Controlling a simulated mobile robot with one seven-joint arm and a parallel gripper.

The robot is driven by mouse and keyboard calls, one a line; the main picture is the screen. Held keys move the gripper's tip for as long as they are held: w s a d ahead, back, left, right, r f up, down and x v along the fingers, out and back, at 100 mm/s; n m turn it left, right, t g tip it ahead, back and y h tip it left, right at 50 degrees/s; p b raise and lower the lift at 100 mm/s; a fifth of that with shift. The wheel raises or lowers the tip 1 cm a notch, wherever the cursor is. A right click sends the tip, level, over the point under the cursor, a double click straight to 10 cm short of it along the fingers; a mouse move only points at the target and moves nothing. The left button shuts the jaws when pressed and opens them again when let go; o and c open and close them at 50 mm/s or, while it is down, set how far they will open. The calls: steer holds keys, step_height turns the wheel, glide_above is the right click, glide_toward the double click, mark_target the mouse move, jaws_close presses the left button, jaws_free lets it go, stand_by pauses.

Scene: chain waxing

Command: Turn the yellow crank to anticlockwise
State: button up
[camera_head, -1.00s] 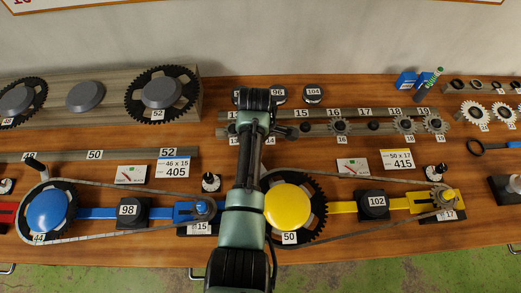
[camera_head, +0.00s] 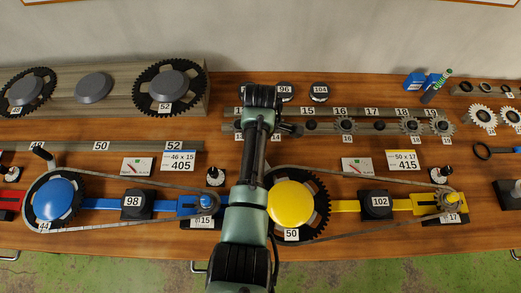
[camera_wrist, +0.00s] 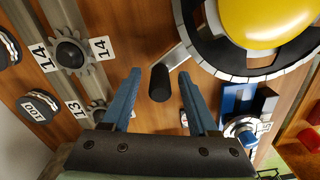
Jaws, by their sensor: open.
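The yellow crank hub (camera_head: 292,205) sits on a black toothed chainring labelled 50, just right of my arm in the head view. In the wrist view the yellow hub (camera_wrist: 265,18) is at the top right. A grey crank arm runs from the chainring to a black handle (camera_wrist: 160,83). My gripper (camera_wrist: 160,74) is open, its two blue-grey fingers either side of the handle in the picture. The handle appears just beyond or between the fingertips; depth and contact are unclear. In the head view my arm hides the handle and the fingers.
A chain (camera_head: 385,228) loops from the yellow chainring to a small sprocket at the right. A blue crank (camera_head: 54,200) stands at the left with its own chain. A rail of small sprockets (camera_head: 346,126) lies behind. Small sprockets (camera_wrist: 70,53) are close left of my fingers.

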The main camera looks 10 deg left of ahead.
step_height(320, 180, up, 13)
stand_by(0.5)
stand_by(0.4)
steer(key=w+d+r+m+t+b, duration=0.1)
steer(key=w+r+m+t, duration=0.3)
steer(key=w+r+t, duration=0.4)
steer(key=w+d+r+m+t, duration=0.1)
steer(key=r+m+t, duration=0.1)
steer(key=r, duration=0.4)
steer(key=w+d+r+m+t+y+b, duration=0.1)
steer(key=r+m+t, duration=0.15)
steer(key=r, duration=0.45)
steer(key=w+d+r+m+t, duration=0.1)
steer(key=w+d+r+t, duration=0.15)
steer(key=r, duration=0.35)
steer(key=s+d+r+m+t+b, duration=0.1)
steer(key=s+r+m+t, duration=0.3)
steer(key=s+r, duration=0.6)
steer(key=s+d+r+m+t+h+b, duration=0.1)
steer(key=s+r+m+t, duration=0.3)
steer(key=r, duration=1.2)
steer(key=s+d+t, duration=0.1)
steer(key=s+t, duration=0.3)
steer(key=s, duration=0.2)
steer(key=shift+s+d, duration=0.25)
